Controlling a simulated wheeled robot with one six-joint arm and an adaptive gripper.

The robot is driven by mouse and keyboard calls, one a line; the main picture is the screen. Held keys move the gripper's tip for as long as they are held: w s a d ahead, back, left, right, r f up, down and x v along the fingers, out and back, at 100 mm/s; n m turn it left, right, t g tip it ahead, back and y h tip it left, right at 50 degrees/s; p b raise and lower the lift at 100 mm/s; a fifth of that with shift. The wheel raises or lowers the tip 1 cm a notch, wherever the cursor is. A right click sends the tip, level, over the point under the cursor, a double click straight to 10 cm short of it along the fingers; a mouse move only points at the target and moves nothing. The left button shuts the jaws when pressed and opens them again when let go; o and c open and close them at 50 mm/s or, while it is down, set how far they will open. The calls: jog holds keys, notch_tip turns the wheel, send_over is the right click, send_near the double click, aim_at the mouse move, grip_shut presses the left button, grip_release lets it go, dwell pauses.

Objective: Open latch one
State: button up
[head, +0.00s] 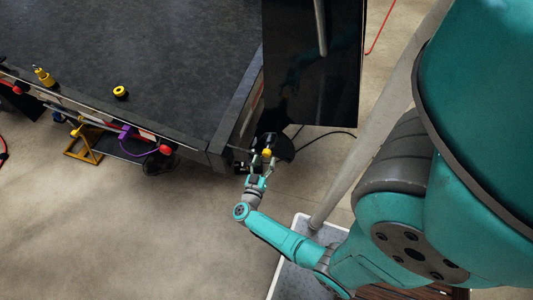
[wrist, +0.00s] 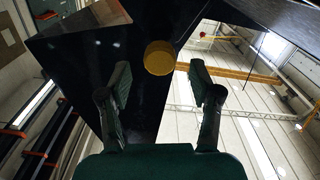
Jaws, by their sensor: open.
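A yellow round knob (head: 267,153) shows at the right rear corner of the dark trailer frame, just beyond my gripper (head: 260,169). I cannot tell for sure that it belongs to latch one. In the wrist view the yellow knob (wrist: 159,57) appears as a short round end, between and above the fingertips of my gripper (wrist: 160,80). The fingers are spread wide, one on each side, and hold nothing. I see no clear contact with the knob. The latch's body behind the knob is hidden or too small to tell.
The dark trailer deck (head: 170,50) fills the upper left. A glossy black panel (head: 312,75) stands right of it, close to my gripper. A black-and-yellow round piece (head: 121,93) lies on the deck. Bare concrete floor (head: 120,235) is clear at the lower left.

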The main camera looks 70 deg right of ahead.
aim_at(266, 155)
jog(key=shift+w+d, duration=0.15)
jog(key=shift+d, duration=1.95)
jog(key=shift+c, duration=0.2)
grip_shut()
